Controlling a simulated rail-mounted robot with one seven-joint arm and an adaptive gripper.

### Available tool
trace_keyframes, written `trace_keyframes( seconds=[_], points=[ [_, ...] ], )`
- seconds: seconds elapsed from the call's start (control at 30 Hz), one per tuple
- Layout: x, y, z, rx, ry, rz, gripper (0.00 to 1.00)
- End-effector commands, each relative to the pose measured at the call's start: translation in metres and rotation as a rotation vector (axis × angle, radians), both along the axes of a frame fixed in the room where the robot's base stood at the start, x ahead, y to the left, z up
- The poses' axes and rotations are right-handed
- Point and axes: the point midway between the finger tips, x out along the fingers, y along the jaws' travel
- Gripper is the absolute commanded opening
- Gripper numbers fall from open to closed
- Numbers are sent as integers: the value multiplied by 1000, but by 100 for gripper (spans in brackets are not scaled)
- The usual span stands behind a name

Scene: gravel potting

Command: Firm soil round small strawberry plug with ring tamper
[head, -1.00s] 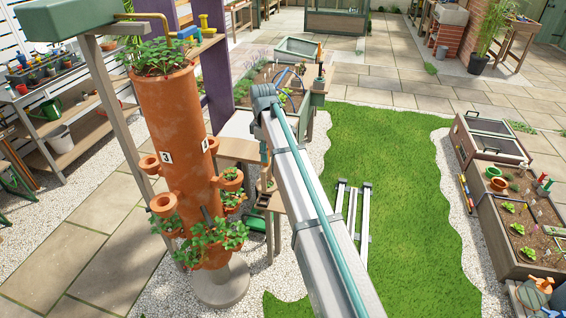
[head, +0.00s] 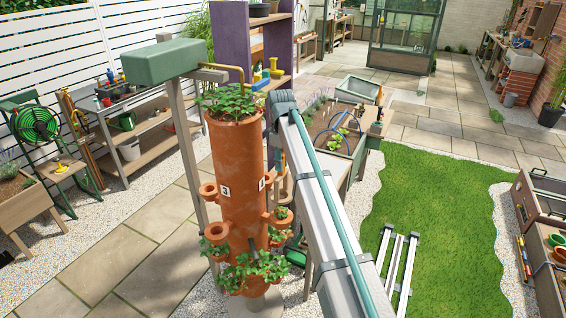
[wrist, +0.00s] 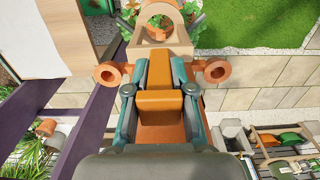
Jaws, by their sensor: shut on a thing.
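In the wrist view my gripper (wrist: 160,78) is shut on the orange handle block of the ring tamper. The tamper's pale wooden ring end (wrist: 178,38) reaches out beyond the fingers, with a round opening in it. Terracotta cups show on both sides of the gripper, one left (wrist: 107,74) and one right (wrist: 215,71). Green leaves show beyond the ring. In the head view the terracotta tower (head: 237,165) carries strawberry plants on top and in its lower cups. A small plant (head: 282,212) sits in a right-hand cup.
A green box on a post (head: 165,60) stands beside the tower, its brass pipe reaching over the top. A purple shelf unit (head: 236,45) is behind. A raised planter (head: 335,130) stands behind my arm. Lawn (head: 430,205) is open at right.

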Motion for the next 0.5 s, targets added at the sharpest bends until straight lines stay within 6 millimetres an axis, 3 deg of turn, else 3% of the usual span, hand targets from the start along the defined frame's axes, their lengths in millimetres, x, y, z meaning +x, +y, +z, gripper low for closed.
trace_keyframes(
  seconds=[0.5],
  points=[
    [0, 0, -56, 0, 0, 0, 0]
  ],
)
